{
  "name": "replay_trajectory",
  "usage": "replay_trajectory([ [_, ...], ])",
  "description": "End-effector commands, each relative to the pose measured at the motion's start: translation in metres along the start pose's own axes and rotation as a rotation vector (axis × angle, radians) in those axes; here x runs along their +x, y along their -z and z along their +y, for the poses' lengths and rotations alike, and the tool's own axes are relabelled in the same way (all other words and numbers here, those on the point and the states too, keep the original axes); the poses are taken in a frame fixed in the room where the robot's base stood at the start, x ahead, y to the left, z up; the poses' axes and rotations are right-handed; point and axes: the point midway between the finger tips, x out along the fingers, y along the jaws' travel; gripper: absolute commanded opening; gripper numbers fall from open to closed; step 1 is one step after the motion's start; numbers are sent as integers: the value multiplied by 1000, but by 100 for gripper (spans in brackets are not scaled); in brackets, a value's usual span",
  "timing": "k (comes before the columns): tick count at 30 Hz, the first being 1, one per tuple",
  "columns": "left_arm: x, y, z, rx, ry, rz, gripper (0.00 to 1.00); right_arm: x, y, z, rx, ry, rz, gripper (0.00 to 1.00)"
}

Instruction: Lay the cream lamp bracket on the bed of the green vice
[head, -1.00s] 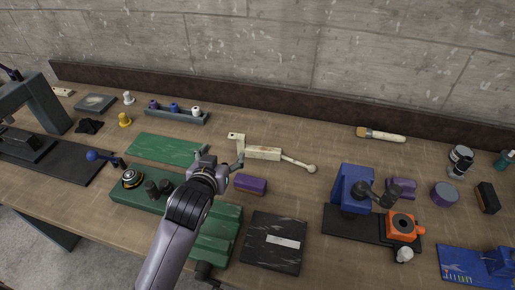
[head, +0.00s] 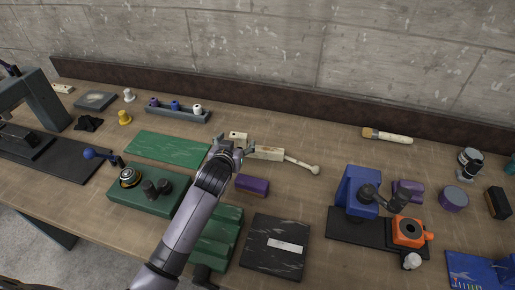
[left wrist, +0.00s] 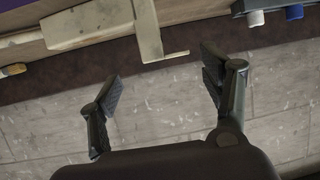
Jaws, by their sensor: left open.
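The cream lamp bracket (head: 268,154) lies on the bench, with a flat plate at its left end and a thin arm ending in a knob at its right. In the left wrist view the bracket (left wrist: 98,22) crosses the top, its plate reaching down between the finger directions. My left gripper (head: 231,146) is open and empty at the bracket's left end, partly hiding it. In the wrist view its fingers (left wrist: 160,85) are spread, with nothing between them. My right gripper is not in view.
A purple block (head: 252,185) lies just in front of the bracket. A green mat (head: 165,149) is left of the gripper.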

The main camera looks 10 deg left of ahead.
Motion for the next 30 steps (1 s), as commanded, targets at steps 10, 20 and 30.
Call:
replay_trajectory([
  [10, 24, 0, -4, 1, 1, -1, 72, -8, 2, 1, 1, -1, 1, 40],
  [20, 61, -3, -7, 2, 0, -1, 72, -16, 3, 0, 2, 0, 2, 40],
  [30, 64, -4, -7, 1, -1, 0, 69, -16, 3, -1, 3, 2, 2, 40],
])
